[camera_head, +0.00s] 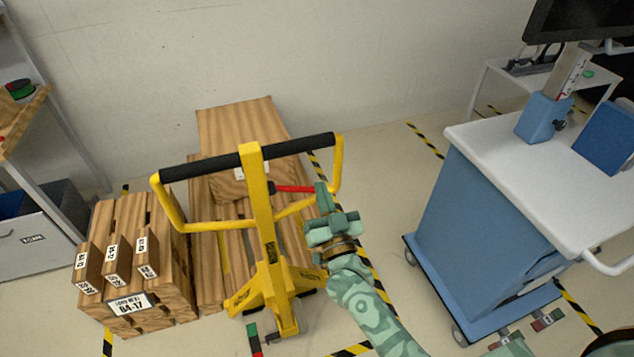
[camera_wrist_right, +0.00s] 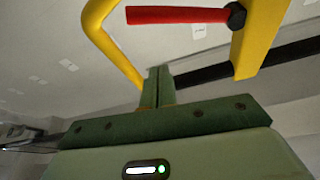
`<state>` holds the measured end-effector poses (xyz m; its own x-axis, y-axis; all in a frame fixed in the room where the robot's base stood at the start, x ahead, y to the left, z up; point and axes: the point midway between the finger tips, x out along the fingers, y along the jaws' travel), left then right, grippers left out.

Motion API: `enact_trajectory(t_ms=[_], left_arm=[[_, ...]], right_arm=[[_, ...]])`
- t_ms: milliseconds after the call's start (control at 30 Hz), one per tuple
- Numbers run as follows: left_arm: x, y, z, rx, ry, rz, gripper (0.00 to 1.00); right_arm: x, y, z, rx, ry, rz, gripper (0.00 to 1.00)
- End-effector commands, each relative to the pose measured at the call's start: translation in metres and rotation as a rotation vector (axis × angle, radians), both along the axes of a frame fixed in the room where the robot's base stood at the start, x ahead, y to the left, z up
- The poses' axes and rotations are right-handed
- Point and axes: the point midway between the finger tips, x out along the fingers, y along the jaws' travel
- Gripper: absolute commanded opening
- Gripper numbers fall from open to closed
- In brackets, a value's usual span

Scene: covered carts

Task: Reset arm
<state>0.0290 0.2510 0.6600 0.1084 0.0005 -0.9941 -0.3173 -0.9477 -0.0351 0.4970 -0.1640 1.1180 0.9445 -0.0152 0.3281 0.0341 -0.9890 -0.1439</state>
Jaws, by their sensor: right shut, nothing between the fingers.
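My right arm comes in from the bottom of the head view. Its green right gripper (camera_head: 322,190) is shut and empty, beside the yellow frame of a pallet jack (camera_head: 262,220). In the head view its fingertips are close to the tip of the jack's red lever (camera_head: 296,189); I cannot tell whether they touch. In the right wrist view the shut fingers (camera_wrist_right: 158,75) stand below the red lever (camera_wrist_right: 178,15) with nothing between them. My left gripper does not show.
The jack's black handle bar (camera_head: 245,158) spans above the wooden pallets (camera_head: 205,265). Wooden crates (camera_head: 130,262) with labels stand at the left. A blue cart with a white top (camera_head: 545,155) stands to the right. Open floor lies between jack and cart.

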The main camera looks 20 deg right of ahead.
Motion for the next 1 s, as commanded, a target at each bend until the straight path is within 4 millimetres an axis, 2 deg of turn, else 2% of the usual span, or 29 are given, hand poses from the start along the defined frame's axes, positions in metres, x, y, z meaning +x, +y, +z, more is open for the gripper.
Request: enact_trajectory(t_ms=[100, 233, 400, 567, 667, 767, 800, 867, 900, 967, 1000], left_arm=[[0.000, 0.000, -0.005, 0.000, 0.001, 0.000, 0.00], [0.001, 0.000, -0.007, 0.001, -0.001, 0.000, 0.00], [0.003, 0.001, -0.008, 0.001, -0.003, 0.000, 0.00], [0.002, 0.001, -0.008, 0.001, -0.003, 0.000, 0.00], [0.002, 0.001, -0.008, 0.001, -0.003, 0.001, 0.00], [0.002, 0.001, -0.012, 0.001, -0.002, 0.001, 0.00], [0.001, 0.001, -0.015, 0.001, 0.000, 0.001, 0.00], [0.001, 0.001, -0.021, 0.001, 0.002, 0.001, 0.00], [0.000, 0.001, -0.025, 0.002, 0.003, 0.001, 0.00], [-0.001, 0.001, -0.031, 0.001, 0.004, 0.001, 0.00], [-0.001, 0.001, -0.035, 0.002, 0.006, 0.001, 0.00]], right_arm=[[-0.027, 0.003, -0.011, 0.000, -0.001, 0.000, 0.00], [-0.047, 0.005, -0.017, 0.001, -0.003, 0.000, 0.00], [-0.058, 0.006, -0.018, 0.000, -0.006, 0.000, 0.00], [-0.057, 0.010, -0.025, 0.011, 0.028, 0.028, 0.00], [-0.057, 0.023, -0.069, -0.016, 0.174, 0.085, 0.00], [-0.072, 0.032, -0.147, -0.070, 0.395, 0.148, 0.00], [-0.083, 0.034, -0.183, -0.093, 0.493, 0.171, 0.00], [-0.105, 0.033, -0.236, -0.127, 0.637, 0.200, 0.00], [-0.123, 0.031, -0.270, -0.150, 0.731, 0.217, 0.00], [-0.153, 0.025, -0.317, -0.185, 0.867, 0.238, 0.00], [-0.174, 0.021, -0.347, -0.206, 0.956, 0.249, 0.00]])
